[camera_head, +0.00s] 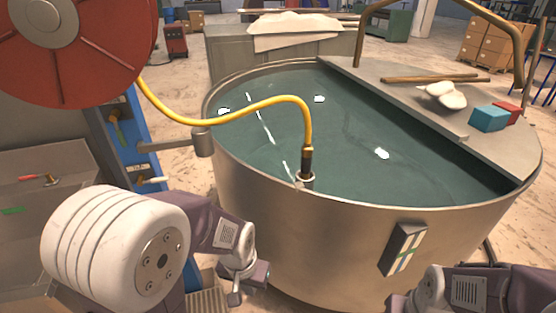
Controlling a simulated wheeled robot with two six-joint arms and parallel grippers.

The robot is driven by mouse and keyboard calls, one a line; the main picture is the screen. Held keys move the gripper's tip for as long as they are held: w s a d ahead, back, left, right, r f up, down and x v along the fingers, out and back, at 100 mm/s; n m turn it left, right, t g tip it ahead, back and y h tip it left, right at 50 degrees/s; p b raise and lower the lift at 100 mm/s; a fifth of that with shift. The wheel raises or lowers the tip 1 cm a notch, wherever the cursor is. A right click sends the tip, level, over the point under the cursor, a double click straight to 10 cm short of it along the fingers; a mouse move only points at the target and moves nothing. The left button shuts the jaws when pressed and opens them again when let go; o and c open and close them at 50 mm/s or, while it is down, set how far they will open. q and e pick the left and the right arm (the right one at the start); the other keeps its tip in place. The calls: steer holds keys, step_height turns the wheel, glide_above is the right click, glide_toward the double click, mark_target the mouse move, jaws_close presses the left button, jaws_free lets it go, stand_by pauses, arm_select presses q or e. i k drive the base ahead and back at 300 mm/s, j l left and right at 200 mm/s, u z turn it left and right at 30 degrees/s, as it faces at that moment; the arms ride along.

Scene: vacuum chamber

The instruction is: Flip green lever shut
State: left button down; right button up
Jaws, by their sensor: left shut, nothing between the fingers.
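My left gripper (236,292) is low in front of the tank, below and right of the blue panel, shut and empty, apart from both green parts. My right gripper (428,292) is at the lower right edge, partly cut off; its fingers are not clear.
A round metal tank (300,240) of greenish liquid fills the middle. A yellow hose (235,112) runs from a red reel (75,50) to a fitting in the tank. A yellow-handled lever (152,181) and a red-handled one (30,177) are at left.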

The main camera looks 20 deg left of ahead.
mark_target(116, 113)
steer(key=u, duration=1.8)
